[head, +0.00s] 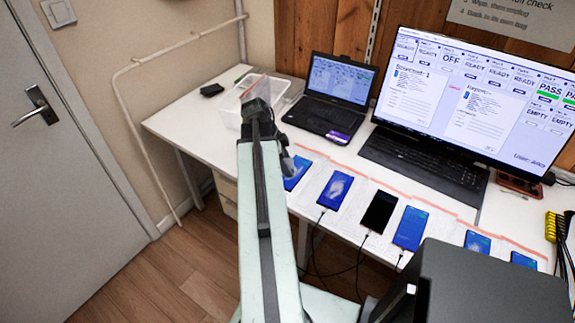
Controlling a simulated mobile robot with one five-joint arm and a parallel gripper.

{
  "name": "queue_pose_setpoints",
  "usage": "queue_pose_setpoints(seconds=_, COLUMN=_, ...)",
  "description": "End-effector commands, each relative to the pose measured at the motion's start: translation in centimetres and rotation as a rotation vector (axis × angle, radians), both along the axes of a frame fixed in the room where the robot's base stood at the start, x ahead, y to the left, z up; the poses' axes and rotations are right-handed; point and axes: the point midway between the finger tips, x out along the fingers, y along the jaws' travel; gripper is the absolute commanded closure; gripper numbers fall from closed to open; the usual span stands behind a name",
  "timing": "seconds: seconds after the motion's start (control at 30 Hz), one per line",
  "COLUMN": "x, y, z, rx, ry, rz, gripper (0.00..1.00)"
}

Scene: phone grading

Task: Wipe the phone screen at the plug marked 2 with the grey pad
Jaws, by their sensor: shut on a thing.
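Several phones lie in a row along the table's front, each on a white mat. The second from the left, a blue-screened phone (336,190), has a whitish smear. Plug numbers are too small to read, so I cannot tell which is plug 2. The leftmost phone (298,172) is blue and partly hidden by my arm. The third phone (379,212) has a dark screen; the fourth phone (411,228) is blue. My gripper (286,163) is by the leftmost phone, small and largely hidden behind my arm. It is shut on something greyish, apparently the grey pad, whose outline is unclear.
A clear bin (232,112) stands left on the white table (190,122). A laptop (334,95), a large monitor (480,95) and a black keyboard (424,165) stand behind the phones. Cables hang off the front edge. Yellow plugs (550,227) are at the right.

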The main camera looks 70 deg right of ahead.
Motion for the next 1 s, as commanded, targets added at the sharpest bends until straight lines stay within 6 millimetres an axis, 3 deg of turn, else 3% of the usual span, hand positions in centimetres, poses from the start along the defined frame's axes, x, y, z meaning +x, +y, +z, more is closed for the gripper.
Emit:
queue_pose_setpoints(seconds=0.17, x=-0.1, y=-1.2, z=-0.3, rx=-0.001, ry=0.0, rz=0.0, gripper=0.74)
queue_pose_setpoints(seconds=0.37, x=-0.6, y=-1.0, z=-0.2, rx=-0.001, ry=0.0, rz=0.0, gripper=0.74)
queue_pose_setpoints(seconds=0.7, x=-3.9, y=-0.4, z=0.0, rx=0.0, ry=0.0, rz=-0.002, gripper=0.74)
queue_pose_setpoints(seconds=0.97, x=-4.1, y=-0.5, z=-0.5, rx=0.0, ry=0.0, rz=0.0, gripper=0.74)
queue_pose_setpoints(seconds=1.0, x=-4.1, y=-0.5, z=-0.4, rx=0.0, ry=0.0, rz=0.0, gripper=0.79)
